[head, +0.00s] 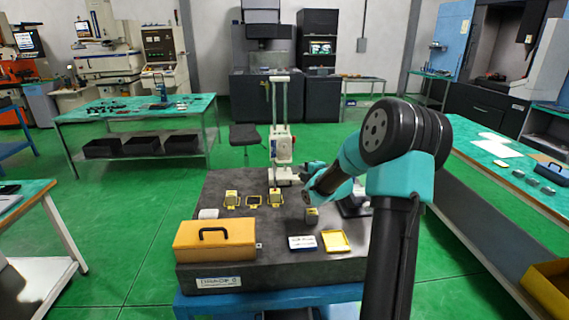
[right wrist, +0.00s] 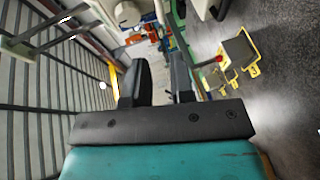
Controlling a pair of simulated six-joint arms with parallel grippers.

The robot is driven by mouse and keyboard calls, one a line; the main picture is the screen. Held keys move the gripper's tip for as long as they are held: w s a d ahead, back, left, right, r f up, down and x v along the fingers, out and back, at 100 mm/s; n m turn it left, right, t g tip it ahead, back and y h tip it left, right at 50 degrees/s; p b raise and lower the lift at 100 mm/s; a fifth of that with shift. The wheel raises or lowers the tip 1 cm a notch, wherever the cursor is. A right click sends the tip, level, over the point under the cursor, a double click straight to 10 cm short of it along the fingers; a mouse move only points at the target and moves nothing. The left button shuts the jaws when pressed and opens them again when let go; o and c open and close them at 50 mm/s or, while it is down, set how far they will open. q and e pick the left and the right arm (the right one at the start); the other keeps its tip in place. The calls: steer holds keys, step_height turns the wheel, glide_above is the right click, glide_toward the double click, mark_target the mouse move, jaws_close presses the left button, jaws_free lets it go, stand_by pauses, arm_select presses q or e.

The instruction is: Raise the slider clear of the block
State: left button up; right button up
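The white slider (head: 282,148) sits low on the upright columns (head: 280,100) of a stand at the back of the dark stone plate. A grey block (head: 275,193) in a yellow holder is just below and in front of it. In the right wrist view, a red tip (right wrist: 217,59) is close beside the block (right wrist: 238,48); I cannot tell whether they touch. My right gripper (head: 308,172) is just right of the slider, apart from it. Its dark fingers (right wrist: 160,82) have a gap between them with nothing held. My left gripper is not in view.
The stone plate (head: 240,185) also bears two more yellow holders (head: 242,200), an orange case (head: 215,240), a small grey cube (head: 312,215), a blue-and-white box (head: 302,243) and a yellow tray (head: 335,241). Green-topped benches stand left (head: 130,106) and right.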

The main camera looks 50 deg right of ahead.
mark_target(285, 162)
steer(key=x, duration=1.5)
steer(key=shift+w, duration=0.2)
jaws_close()
